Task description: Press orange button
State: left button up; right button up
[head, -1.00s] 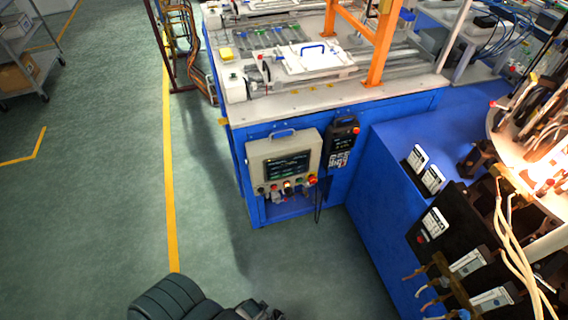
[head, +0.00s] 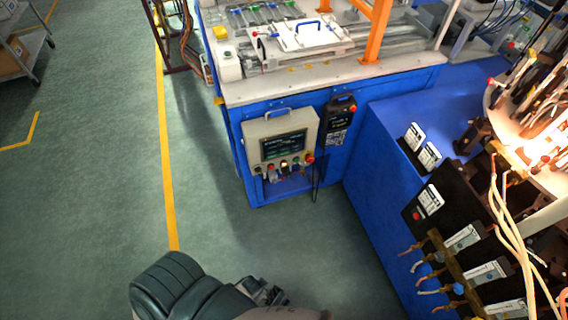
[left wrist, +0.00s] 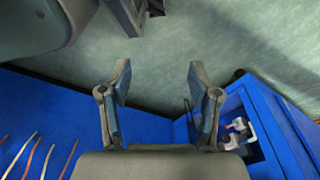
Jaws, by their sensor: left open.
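A grey control box (head: 250,131) with a dark screen is mounted on the front of the blue cabinet. A row of small coloured buttons lines its lower edge. One near the middle looks orange-yellow and lit, the orange button (head: 284,163); a red one sits at the right end. My left gripper (left wrist: 160,85) is open, with nothing between its fingers in the left wrist view. In the head view it shows partly, dark, at the bottom (head: 268,292), below and apart from the box. My right gripper is out of view.
Red and white fittings (left wrist: 238,127) show in a blue recess at the right of the left wrist view. A black handheld pendant (head: 341,112) hangs beside the box. A blue bench (head: 370,165) with black devices and hoses stands at right. Green floor at left is mostly clear.

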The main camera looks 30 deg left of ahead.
pick_arm(q)
jog(key=shift+c, duration=0.2)
grip_shut()
dwell(1.3)
